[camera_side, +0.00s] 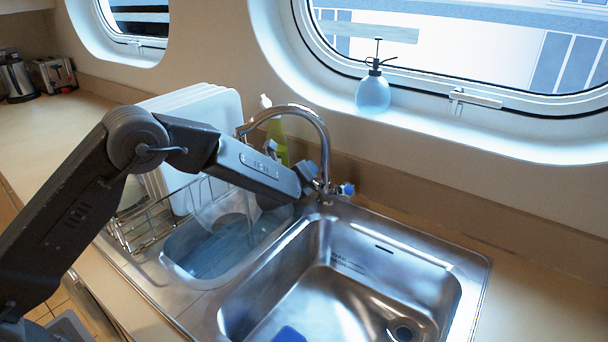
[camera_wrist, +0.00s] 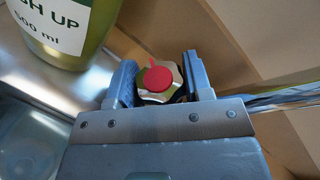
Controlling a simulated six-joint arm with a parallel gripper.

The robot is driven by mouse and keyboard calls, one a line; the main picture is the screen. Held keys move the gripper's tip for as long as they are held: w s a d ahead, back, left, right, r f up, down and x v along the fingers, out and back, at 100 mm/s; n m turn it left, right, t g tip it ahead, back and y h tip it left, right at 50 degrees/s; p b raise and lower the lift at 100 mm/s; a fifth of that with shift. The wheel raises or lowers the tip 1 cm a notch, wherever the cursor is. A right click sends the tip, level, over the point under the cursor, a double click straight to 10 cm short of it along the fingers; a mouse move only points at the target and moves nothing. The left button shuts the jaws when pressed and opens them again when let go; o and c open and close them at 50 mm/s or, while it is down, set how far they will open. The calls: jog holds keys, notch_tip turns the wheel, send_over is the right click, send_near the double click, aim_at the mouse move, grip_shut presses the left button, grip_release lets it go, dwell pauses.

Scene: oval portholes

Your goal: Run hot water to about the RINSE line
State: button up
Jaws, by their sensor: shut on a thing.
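My gripper (camera_side: 306,176) is at the tap base behind the sinks. In the wrist view its jaws (camera_wrist: 160,88) are closed around a metal tap knob with a red cap (camera_wrist: 158,78). The curved chrome spout (camera_side: 300,108) points left, its end above the left basin area. A blue-marked knob (camera_side: 347,189) sits just right of my gripper. A clear tub with a bluish inside (camera_side: 205,262) stands in the left basin; its water level is unclear. The right steel sink (camera_side: 345,300) has small markings (camera_side: 346,261) on its back wall, too small to read.
A dish rack (camera_side: 130,232) with white boards (camera_side: 195,105) is at left. A blue object (camera_side: 289,334) is at the sink's front.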

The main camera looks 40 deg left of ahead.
jog(key=shift+m+t+h, duration=1)
jog(key=shift+t+h, duration=0.1)
jog(key=shift+h, duration=0.1)
jog(key=o, duration=0.9)
jog(key=shift+o, duration=0.2)
jog(key=s+r, duration=0.1)
jog(key=s, duration=1.2)
jog(key=shift+s+d+r, duration=0.15)
jog(key=shift+s+d, duration=0.2)
